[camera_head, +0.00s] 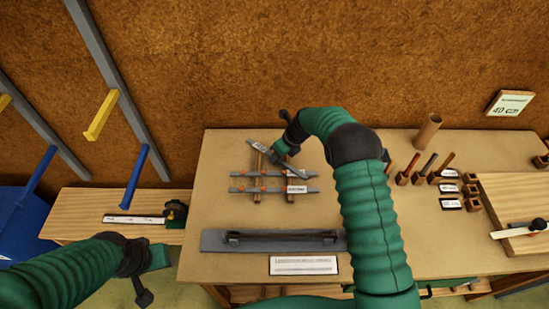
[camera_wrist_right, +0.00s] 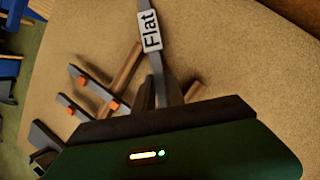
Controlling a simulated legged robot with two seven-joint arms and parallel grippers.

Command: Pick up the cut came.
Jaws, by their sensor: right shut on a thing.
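The cut came is a grey strip with a white label, which reads "Flat" in the right wrist view. It lies slanted over the top of the small frame in the head view (camera_head: 264,144). In the right wrist view the came (camera_wrist_right: 164,66) runs up from between the fingers. My right gripper (camera_head: 284,148) is shut on it; the fingers (camera_wrist_right: 160,97) also show in the right wrist view. Whether the came touches the frame below is unclear. My left gripper (camera_head: 150,272) is at the lower left, away from the came; its jaw opening is not clear.
A frame of grey bars (camera_head: 240,190) and brown sticks with orange bits lies under the right gripper. A dark grey long tray (camera_head: 215,240) and a label plate (camera_head: 303,265) are in front.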

